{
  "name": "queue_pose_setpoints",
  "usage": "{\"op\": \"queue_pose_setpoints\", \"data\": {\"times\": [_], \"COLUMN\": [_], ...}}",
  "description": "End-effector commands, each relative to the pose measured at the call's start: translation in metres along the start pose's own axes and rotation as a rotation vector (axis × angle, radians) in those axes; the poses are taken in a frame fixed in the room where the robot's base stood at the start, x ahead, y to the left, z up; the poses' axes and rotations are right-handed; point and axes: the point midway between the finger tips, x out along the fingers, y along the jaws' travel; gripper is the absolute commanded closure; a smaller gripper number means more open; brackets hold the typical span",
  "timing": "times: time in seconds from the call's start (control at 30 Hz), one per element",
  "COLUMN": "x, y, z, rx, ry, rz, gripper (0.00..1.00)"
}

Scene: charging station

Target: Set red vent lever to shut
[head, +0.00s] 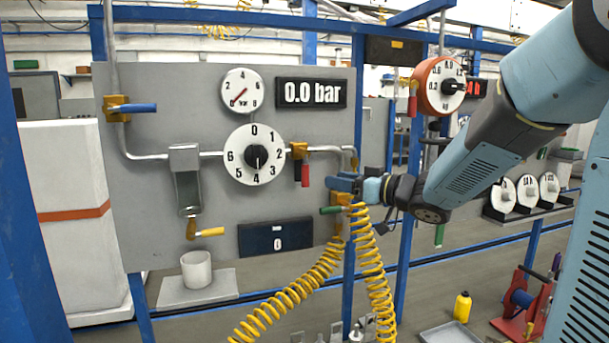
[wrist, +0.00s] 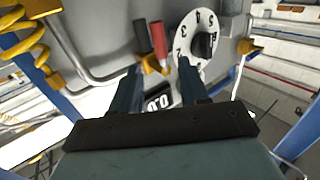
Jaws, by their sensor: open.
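A red lever (head: 305,175) hangs straight down from a brass valve (head: 299,151) on the grey panel, with a black handle (head: 297,171) close beside it. In the wrist view the red lever (wrist: 158,40) and black handle (wrist: 142,36) are beyond my fingertips, roughly in line with the gap between them. My gripper (head: 335,183) is to the right of the lever in the head view, apart from it. In the wrist view my gripper (wrist: 158,77) has its two blue fingers spread, with nothing held. Their depth to the lever is hard to judge.
The panel carries a numbered dial (head: 238,165), a round gauge (head: 241,91) and a display (head: 311,93) reading 0.0 bar. A blue lever (head: 137,108) and a yellow lever (head: 209,232) sit left. A green handle (head: 331,210) and yellow coiled hose (head: 372,255) are near my gripper.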

Motion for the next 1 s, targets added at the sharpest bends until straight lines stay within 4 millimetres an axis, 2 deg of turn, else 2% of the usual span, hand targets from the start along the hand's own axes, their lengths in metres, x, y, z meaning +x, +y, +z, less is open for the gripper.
{"op": "queue_pose_setpoints", "data": {"times": [0.1, 0.5, 0.7, 1.0], "x": [0.023, 0.088, 0.106, 0.11], "y": [0.0, 0.0, 0.0, 0.001], "z": [0.0, 0.0, -0.001, 0.0], "rx": [0.001, 0.0, -0.001, 0.0], "ry": [-0.001, 0.0, 0.001, 0.0], "rz": [-0.003, 0.0, 0.001, 0.003], "gripper": [0.55, 0.55, 0.55, 0.55]}}
